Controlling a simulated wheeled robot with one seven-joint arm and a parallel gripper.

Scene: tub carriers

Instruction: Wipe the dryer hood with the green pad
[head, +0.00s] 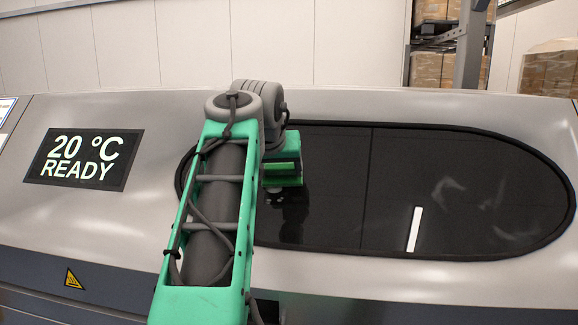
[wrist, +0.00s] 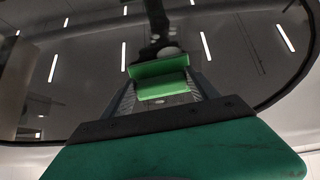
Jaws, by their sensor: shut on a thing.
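The dryer hood (head: 110,215) is a broad grey shell with a long, dark, glossy oval window (head: 335,200). Pale smudges (head: 447,192) show on the window's right half, with another faint smear (head: 515,235) lower right. My gripper (wrist: 162,82) is shut on the bright green pad (wrist: 162,88), held between its grey fingers. In the head view my gripper (head: 283,162) is at the window's left part, partly hidden by my arm. The wrist view looks into the dark window, where my arm is reflected. I cannot tell whether the pad touches the glass.
A display (head: 85,160) reading "20 °C READY" is at the hood's left. A yellow warning label (head: 73,279) is below it. Racks with cardboard boxes (head: 437,70) stand behind. The window is clear to the right of my arm; a bright light strip (head: 414,229) reflects there.

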